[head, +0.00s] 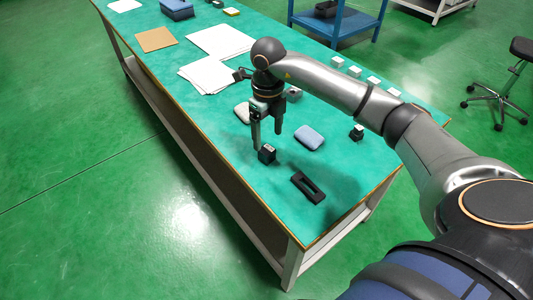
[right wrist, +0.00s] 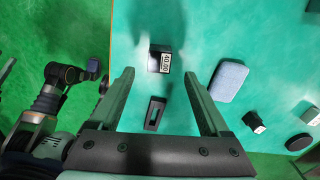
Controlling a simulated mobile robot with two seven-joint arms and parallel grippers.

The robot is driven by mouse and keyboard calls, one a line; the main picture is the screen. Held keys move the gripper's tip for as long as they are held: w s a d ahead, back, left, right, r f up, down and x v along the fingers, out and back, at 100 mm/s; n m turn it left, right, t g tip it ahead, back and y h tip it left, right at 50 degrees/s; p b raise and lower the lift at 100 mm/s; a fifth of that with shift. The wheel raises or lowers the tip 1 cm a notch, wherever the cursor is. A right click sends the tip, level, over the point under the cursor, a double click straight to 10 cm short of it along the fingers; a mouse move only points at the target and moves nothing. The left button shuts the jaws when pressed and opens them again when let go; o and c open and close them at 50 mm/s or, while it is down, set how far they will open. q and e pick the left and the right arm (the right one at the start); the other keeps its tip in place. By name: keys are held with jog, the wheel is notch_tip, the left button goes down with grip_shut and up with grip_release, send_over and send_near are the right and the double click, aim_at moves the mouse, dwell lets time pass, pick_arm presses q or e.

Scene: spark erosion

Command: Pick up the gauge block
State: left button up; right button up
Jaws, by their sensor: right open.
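The gauge block (head: 267,154) is a small black block standing on the green table top. In the right wrist view the block (right wrist: 159,58) has a white label reading 40.00 on one face. My right gripper (head: 268,140) is open and empty above it, fingers pointing down. In the right wrist view the block shows between the lines of the two fingertips (right wrist: 160,76), with free room on both sides. It does not seem to touch either finger. Part of my left arm shows at the left of the right wrist view; its jaws cannot be made out.
A black slotted piece (head: 308,187) lies near the block. White sheets (head: 207,75) and several small white-topped blocks are farther back. The table's front edge is near.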

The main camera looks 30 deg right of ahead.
aim_at(267, 149)
notch_tip(267, 149, down, 7)
jog(key=shift+w+r, duration=0.1)
dwell(0.3)
grip_shut()
dwell(0.5)
dwell(0.4)
